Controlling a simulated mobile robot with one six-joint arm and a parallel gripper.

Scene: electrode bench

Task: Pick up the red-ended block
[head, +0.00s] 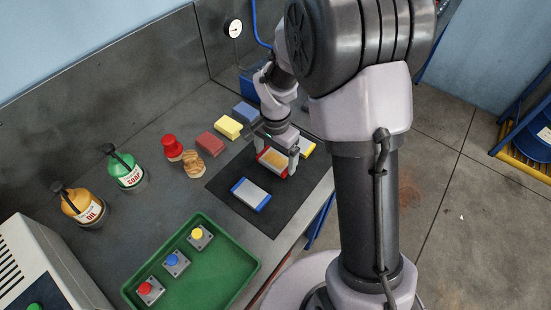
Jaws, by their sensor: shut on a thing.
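The red-ended block (271,161) has a tan middle and red ends, and it is at the black mat on the bench. My gripper (277,166) is shut on the red-ended block, with its fingers on either side of it. I cannot tell whether the block touches the mat or is lifted. A blue-ended block (251,194) with a grey middle lies on the mat in front of it. A yellow-ended block (307,147) lies just to the right, partly hidden by my gripper.
The black mat (233,172) has free room at its right front. A green tray (238,282) with red, blue and yellow button boxes stands in front. Red, yellow and blue blocks (229,127) lie behind the mat. Soap (126,173) and oil (82,207) bottles stand left.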

